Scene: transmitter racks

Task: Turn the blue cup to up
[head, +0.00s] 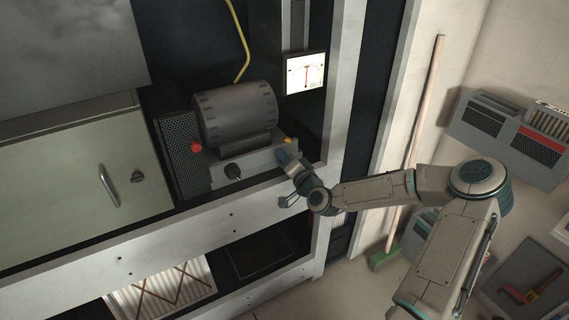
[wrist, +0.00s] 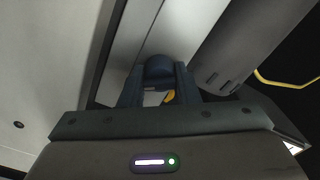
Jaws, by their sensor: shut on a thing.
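The blue cup (wrist: 159,70) is a dark blue rounded piece on the front of the grey machine base. In the wrist view it sits between the two fingers of my gripper (wrist: 160,84), which is shut on it. A small yellow part (wrist: 169,97) shows just below the cup, partly hidden by a finger. In the head view my gripper (head: 284,157) reaches the right end of the machine base (head: 215,171) and mostly hides the cup. Which way the cup points is hard to tell.
A gauge (head: 305,73) with a red needle near mid-scale hangs above right. The rack's pale frame (head: 344,85) stands close to my arm.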

